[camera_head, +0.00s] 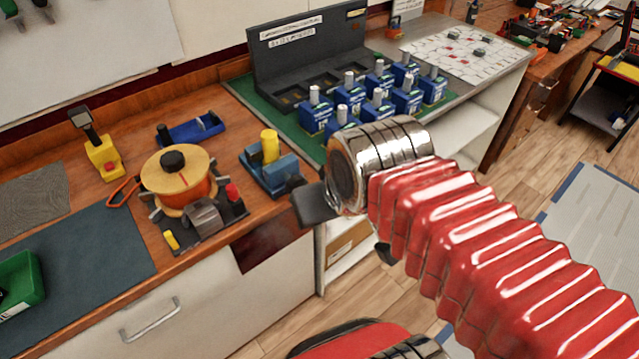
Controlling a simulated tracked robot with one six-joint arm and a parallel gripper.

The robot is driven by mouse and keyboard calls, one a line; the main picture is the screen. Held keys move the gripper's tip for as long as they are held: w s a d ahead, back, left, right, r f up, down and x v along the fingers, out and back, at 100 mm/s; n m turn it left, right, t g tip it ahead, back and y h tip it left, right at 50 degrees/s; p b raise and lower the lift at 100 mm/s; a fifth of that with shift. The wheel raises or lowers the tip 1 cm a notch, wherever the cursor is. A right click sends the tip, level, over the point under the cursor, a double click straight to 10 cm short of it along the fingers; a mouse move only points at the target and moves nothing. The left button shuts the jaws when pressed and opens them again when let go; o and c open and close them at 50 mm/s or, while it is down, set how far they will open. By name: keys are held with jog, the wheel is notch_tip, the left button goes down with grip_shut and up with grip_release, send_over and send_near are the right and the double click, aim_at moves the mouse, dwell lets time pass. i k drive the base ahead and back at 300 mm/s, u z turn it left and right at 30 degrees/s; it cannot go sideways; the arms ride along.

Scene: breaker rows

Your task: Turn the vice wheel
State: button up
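A small blue vice (272,177) stands near the front right edge of the wooden bench, with a yellow cylinder (269,146) upright in it. A dark part at its right end (295,182) may be the wheel; it is partly hard to make out beside my gripper. My gripper (313,206) is at the end of my red ribbed arm, just right of the vice. Only a dark finger-like part shows clearly, so its opening cannot be seen. I cannot tell whether it touches the vice.
A round orange-and-wood spool device (181,190) with a black knob stands left of the vice. A yellow tool (103,157) and a blue tray (192,130) are behind it. Several blue breakers (383,85) stand on a green mat at the back right. A green bin (20,278) sits front left.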

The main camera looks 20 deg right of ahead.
aim_at(296, 181)
jog(key=z, duration=0.65)
jog(key=k, duration=1.15)
jog(key=u, duration=1.05)
jog(key=i, duration=1)
jog(key=u, duration=0.05)
